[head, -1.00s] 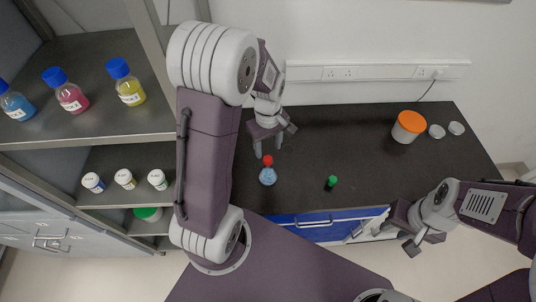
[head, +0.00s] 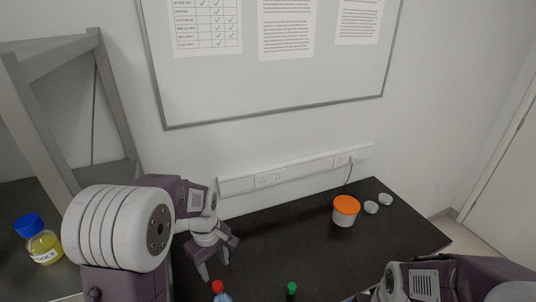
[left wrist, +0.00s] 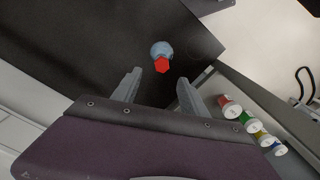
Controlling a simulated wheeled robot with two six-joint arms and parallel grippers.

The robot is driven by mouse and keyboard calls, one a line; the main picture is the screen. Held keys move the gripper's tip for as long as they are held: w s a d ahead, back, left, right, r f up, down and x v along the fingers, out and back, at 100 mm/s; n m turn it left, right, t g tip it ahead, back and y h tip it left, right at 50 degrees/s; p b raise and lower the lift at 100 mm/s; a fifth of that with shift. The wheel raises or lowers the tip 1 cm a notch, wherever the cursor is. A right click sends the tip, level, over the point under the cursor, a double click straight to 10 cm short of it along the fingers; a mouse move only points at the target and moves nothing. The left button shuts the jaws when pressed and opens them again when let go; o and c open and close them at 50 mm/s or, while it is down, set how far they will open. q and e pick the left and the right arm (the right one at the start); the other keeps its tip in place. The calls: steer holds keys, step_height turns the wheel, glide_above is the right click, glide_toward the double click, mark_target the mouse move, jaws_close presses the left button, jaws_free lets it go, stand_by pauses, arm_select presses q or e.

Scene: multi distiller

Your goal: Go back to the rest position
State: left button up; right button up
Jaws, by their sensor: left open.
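My left gripper (head: 212,264) is open and empty above the dark table, at the lower left of the head view. It also shows in the left wrist view (left wrist: 157,90), with its two fingers spread apart. A small blue flask with a red cap (left wrist: 162,57) stands just beyond the fingertips in that view, apart from them. The same flask's red cap (head: 218,287) shows at the bottom edge of the head view. My right arm comes in at the lower right, and its gripper is largely cut off there.
A green-capped vial (head: 292,289) is at the lower edge of the table (head: 290,240). A white tub with an orange lid (head: 345,211) and two small white lids (head: 371,207) are at its back right. A yellow bottle (head: 43,243) stands on the left shelf. The table's middle is clear.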

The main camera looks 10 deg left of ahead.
arm_select(q)
steer(key=s+d+f+m+b, duration=0.1)
steer(key=s+d+f+m, duration=0.1)
steer(key=s+m, duration=0.2)
steer(key=s+d+f+m+t+b, duration=0.1)
steer(key=s+d+f+m, duration=0.1)
steer(key=m, duration=0.5)
steer(key=shift+s+d+f, duration=0.25)
steer(key=shift+s+f, duration=0.35)
steer(key=shift+s, duration=0.6)
steer(key=shift+s+r, duration=0.1)
steer(key=shift+s, duration=0.05)
